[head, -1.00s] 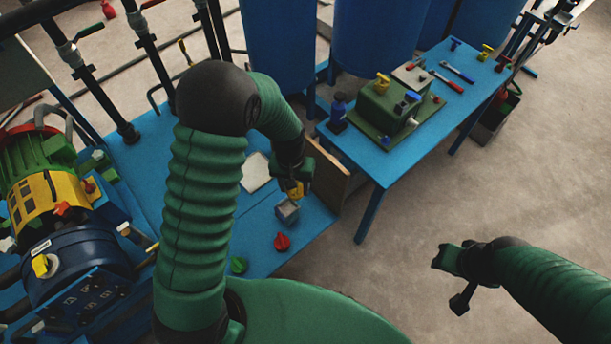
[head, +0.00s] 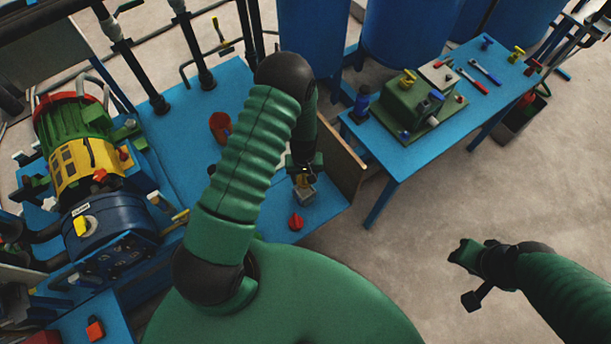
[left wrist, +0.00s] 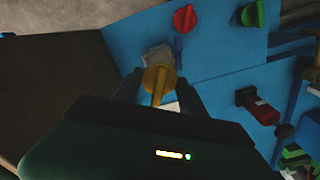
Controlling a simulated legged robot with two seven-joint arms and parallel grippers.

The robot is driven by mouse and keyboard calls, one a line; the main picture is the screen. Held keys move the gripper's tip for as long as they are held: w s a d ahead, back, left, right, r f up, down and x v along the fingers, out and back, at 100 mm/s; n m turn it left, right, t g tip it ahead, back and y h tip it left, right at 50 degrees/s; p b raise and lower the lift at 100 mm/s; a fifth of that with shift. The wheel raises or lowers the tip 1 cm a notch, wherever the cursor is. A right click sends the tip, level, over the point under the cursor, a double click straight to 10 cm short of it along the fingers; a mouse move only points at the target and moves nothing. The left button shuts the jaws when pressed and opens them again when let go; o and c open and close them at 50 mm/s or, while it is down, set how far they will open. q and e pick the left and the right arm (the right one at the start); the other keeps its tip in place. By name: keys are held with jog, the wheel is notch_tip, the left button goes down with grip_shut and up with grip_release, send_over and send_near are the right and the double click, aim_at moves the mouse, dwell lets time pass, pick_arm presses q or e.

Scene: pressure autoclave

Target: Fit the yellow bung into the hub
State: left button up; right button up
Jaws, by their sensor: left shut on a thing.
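My left gripper (head: 303,170) is shut on the yellow bung (head: 301,180), which also shows between the fingers in the left wrist view (left wrist: 157,80). A small grey block (head: 305,196), which I take as the hub, stands on the blue bench and also shows in the left wrist view (left wrist: 157,56). The bung is at the block, overlapping its upper edge in the head view. I cannot tell whether it touches or has entered it. My right gripper (head: 470,256) is over bare floor at the right, its jaw state unclear.
A red bung (head: 296,221) lies near the block. A green bung (left wrist: 251,13) shows in the left wrist view. A red cup (head: 220,127) stands farther back. A brown board (head: 343,163) rises beside the bench's right edge. A second blue table (head: 480,108) holds tools and a green box.

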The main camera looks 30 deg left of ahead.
aim_at(305, 183)
pick_arm(q)
notch_tip(305, 183, down, 4)
jog(key=shift+r+b, duration=0.2)
jog(key=shift+b, duration=0.9)
jog(key=shift+f, duration=0.2)
jog(key=shift+d, duration=0.15)
jog(key=shift+f+b, duration=1.2)
jog(key=shift+f, duration=0.1)
jog(key=shift+r, duration=0.2)
